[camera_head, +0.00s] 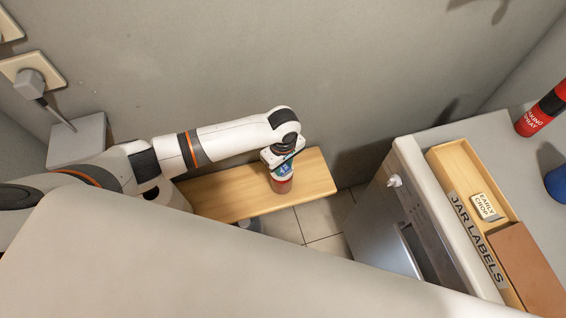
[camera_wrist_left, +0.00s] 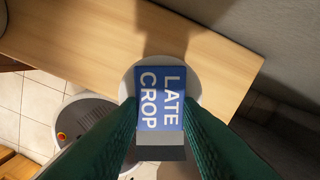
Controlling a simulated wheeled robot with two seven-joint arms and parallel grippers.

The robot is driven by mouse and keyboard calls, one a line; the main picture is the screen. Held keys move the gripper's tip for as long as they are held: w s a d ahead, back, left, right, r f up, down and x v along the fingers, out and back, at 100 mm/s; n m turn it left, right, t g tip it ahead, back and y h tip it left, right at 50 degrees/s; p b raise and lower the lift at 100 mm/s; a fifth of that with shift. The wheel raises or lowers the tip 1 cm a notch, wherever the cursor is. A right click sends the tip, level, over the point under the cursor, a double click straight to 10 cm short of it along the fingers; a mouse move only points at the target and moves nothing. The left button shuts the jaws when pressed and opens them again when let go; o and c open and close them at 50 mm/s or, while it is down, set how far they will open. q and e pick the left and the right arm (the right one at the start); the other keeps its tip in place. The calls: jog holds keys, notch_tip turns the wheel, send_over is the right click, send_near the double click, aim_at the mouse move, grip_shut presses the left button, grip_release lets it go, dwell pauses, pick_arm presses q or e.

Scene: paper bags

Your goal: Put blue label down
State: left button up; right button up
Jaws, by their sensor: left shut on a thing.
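The blue label (camera_wrist_left: 160,92), reading "LATE CROP", is between the fingers of my left gripper (camera_wrist_left: 161,132) in the left wrist view. The gripper is shut on it. Right below the label is a jar with a round white lid (camera_wrist_left: 128,87); the label hides most of the lid. I cannot tell whether the label touches it. In the head view my left gripper (camera_head: 282,163) is over the jar (camera_head: 283,186), whose reddish-brown side shows. The jar stands on a wooden shelf (camera_head: 230,200). My right gripper is not in view.
At the right, a wooden tray marked "JAR LABELS" (camera_head: 480,240) holds a cream "EARLY CROP" label (camera_head: 485,206). A red and black can (camera_head: 540,110) and a blue object (camera_head: 557,183) are beyond it.

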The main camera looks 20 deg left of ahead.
aim_at(283, 169)
pick_arm(q)
jog(key=shift+s+f, duration=0.35)
jog(key=shift+f, duration=0.15)
jog(key=o, duration=0.7)
jog(key=shift+f, duration=0.1)
jog(key=shift+o, duration=1.1)
jog(key=shift+f, duration=0.1)
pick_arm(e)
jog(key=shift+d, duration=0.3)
pick_arm(q)
jog(key=shift+r, duration=0.35)
notch_tip(283, 169, up, 13)
jog(key=p, duration=0.1)
jog(key=shift+w, duration=0.3)
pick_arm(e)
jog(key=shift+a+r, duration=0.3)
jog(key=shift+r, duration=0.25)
